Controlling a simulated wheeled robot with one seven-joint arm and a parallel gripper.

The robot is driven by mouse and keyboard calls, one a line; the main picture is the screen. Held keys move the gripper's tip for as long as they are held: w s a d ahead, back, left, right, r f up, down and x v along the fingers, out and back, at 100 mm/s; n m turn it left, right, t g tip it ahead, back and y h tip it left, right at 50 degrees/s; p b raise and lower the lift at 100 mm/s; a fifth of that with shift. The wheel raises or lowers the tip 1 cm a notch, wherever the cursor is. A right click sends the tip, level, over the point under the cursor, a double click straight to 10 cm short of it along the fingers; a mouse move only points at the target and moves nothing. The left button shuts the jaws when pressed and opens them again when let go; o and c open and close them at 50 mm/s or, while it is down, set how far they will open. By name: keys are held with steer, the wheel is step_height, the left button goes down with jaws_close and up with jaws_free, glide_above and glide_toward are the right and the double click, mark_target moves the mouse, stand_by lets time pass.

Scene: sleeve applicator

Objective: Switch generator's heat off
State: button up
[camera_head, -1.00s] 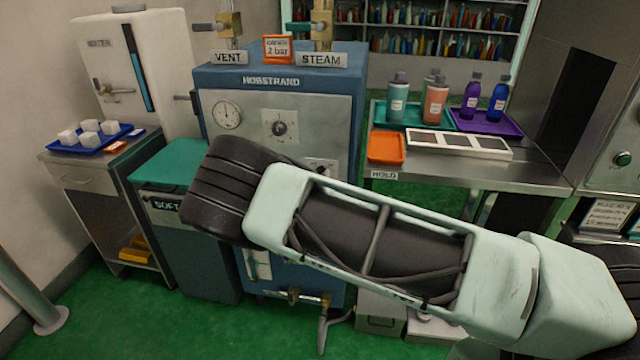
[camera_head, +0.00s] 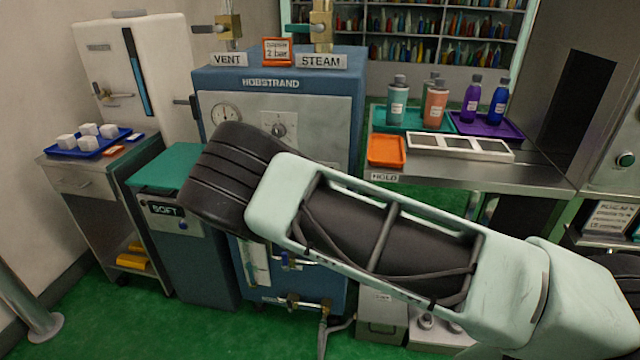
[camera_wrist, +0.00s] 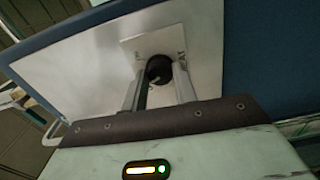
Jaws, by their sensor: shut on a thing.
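In the wrist view a round black knob (camera_wrist: 159,69) sits on a light square plate marked with what reads as HEAT. The plate is on the generator's pale front panel. My gripper (camera_wrist: 160,78) has one finger on each side of the knob and is shut on it. A pale mark shows on the knob, but its setting is too small to read. In the head view the blue generator (camera_head: 290,82) stands in the middle. My arm covers its lower front and hides my gripper.
The generator's front also bears a pressure gauge (camera_head: 225,112) and another dial (camera_head: 278,129), partly behind my arm. A green-topped SOFT cabinet (camera_head: 170,165) stands at left. A metal table (camera_head: 540,172) at right holds bottles on trays and an orange tray (camera_head: 386,151).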

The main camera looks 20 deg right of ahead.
steer(key=shift+a+n, duration=0.1)
steer(key=shift+n, duration=2.1)
steer(key=o, duration=1)
steer(key=shift+c, duration=0.2)
steer(key=b+v, duration=0.1)
steer(key=v, duration=1.6)
steer(key=shift+s, duration=0.2)
steer(key=shift+a+f, duration=0.1)
steer(key=shift+a, duration=0.05)
